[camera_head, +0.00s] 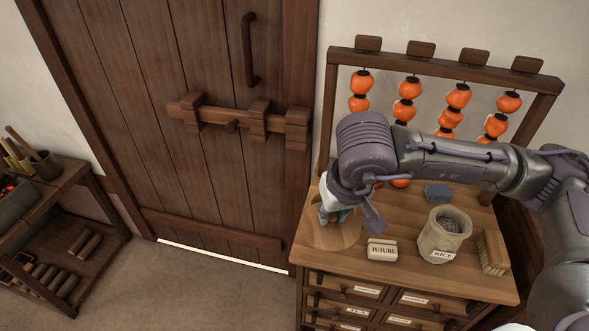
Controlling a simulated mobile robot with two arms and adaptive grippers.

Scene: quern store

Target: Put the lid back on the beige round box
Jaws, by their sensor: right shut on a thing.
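The beige round box (435,244) stands upright and open on the chest top, with a "RICE" label and something grey inside. A round wooden disc, which looks like the lid (344,236), is at the chest's left end, to the left of the box. My right gripper (328,216) points down at the lid and is shut on it; the arm's wrist hides much of the grip. I cannot tell whether the lid touches the chest top. My left gripper is not in view.
The wooden chest (400,268) also bears a "JUJUBE" block (382,250), a blue-grey block (438,191) and a brush-like object (492,252). A rack with hanging orange fruit (404,109) stands behind. A barred door (220,170) and a low shelf (80,215) are to the left.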

